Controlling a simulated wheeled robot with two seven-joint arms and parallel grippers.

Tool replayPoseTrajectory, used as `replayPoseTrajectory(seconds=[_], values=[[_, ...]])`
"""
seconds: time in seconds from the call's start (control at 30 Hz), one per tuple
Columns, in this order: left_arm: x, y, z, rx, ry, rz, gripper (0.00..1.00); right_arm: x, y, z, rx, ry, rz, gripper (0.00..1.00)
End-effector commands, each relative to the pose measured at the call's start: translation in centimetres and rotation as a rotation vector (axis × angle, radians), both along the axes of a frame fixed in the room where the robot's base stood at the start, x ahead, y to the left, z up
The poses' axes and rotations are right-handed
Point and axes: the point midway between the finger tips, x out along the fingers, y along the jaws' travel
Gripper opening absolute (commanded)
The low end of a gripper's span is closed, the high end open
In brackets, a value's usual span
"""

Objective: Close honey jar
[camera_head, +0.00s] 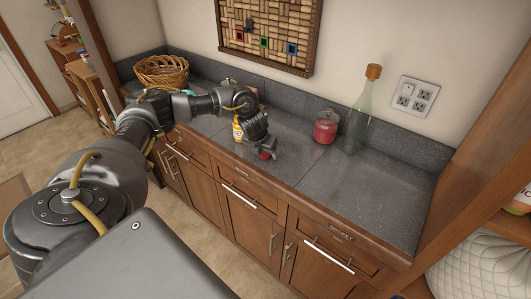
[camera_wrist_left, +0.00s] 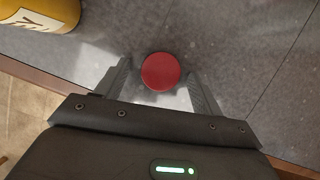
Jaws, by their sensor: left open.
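A yellow bottle-like container with a pale label (camera_head: 238,130) stands on the counter; it shows in part at the upper left of the left wrist view (camera_wrist_left: 45,15). I cannot tell whether it is the honey jar. A small round red lid-like piece (camera_wrist_left: 161,72) lies between my left gripper's fingers, with a gap on each side. It also shows in the head view (camera_head: 265,155), low by the counter. Whether it lies loose or tops something is hidden. My left gripper (camera_head: 268,151) is open over it, pointing down, right of the yellow container. My right gripper is out of view.
A red jar (camera_head: 325,128) and a tall green glass bottle with a cork (camera_head: 359,115) stand further right on the counter (camera_head: 385,190). A wicker basket (camera_head: 161,70) sits at the far left. The counter's front edge is close to my gripper; its right end is clear.

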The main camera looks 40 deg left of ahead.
Motion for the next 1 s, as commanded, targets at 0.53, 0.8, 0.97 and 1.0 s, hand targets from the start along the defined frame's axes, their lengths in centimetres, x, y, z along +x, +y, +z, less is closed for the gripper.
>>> replayPoseTrajectory(seconds=[0.53, 0.8, 0.97, 1.0], values=[[-0.01, 0.0, 0.04, 0.0, 0.0, 0.0, 0.31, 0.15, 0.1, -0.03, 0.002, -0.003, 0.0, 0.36], [-0.01, 0.0, 0.05, 0.0, 0.0, 0.0, 0.21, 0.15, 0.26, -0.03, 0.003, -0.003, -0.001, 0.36], [0.03, -0.01, 0.39, -0.001, -0.001, 0.0, 0.21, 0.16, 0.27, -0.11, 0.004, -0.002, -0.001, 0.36], [0.05, -0.03, 0.62, -0.001, -0.001, 0.0, 0.21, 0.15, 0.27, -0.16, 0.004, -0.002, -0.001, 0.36]])
